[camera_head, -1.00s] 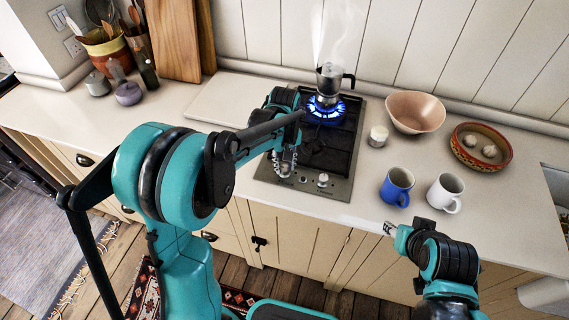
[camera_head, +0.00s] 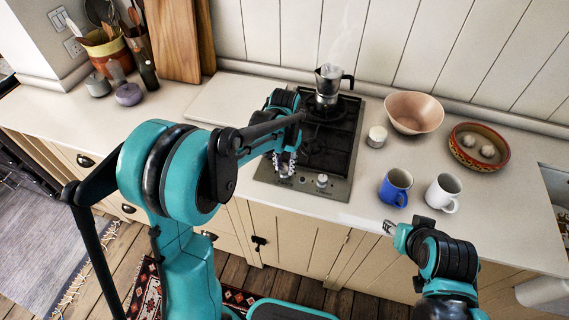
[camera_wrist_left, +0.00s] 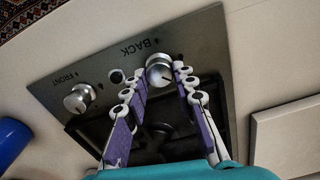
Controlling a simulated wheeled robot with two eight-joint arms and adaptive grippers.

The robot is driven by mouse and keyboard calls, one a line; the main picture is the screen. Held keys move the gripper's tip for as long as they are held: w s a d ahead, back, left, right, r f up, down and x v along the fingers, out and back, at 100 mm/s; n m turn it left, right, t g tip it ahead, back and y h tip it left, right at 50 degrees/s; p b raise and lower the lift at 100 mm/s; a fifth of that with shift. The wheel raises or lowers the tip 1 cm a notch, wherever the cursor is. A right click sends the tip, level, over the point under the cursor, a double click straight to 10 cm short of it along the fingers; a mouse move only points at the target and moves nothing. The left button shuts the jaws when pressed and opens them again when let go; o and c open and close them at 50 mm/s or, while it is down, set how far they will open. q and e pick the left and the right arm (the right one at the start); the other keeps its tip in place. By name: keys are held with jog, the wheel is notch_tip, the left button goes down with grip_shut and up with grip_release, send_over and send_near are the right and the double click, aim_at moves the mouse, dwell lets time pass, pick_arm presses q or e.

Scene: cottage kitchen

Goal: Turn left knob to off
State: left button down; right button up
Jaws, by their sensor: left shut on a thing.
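My left gripper (camera_head: 284,168) is at the front left of the black and steel stove (camera_head: 338,186). In the left wrist view its purple-padded fingers (camera_wrist_left: 160,72) are shut on the silver knob marked BACK (camera_wrist_left: 159,69), one finger on each side. In the head view this left knob is mostly hidden by the fingers. The other knob (camera_head: 322,180), marked FRONT in the left wrist view (camera_wrist_left: 79,98), stands free. No flame shows under the moka pot (camera_head: 328,84) on the back burner. My right gripper (camera_head: 389,228) is over the counter's front edge, too small to read.
A blue mug (camera_head: 397,187), a white mug (camera_head: 443,193), a small white jar (camera_head: 377,137), a pink bowl (camera_head: 414,113) and a patterned bowl (camera_head: 479,147) stand right of the stove. A pale board (camera_head: 222,104) lies to its left.

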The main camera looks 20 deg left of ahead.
aim_at(285, 168)
pick_arm(q)
jog(key=m, duration=0.4)
jog(key=shift+m, duration=0.3)
jog(key=m, duration=0.4)
jog(key=shift+s+d, duration=0.1)
jog(key=shift+m, duration=0.3)
jog(key=c, duration=1.2)
grip_release()
notch_tip(285, 168, up, 12)
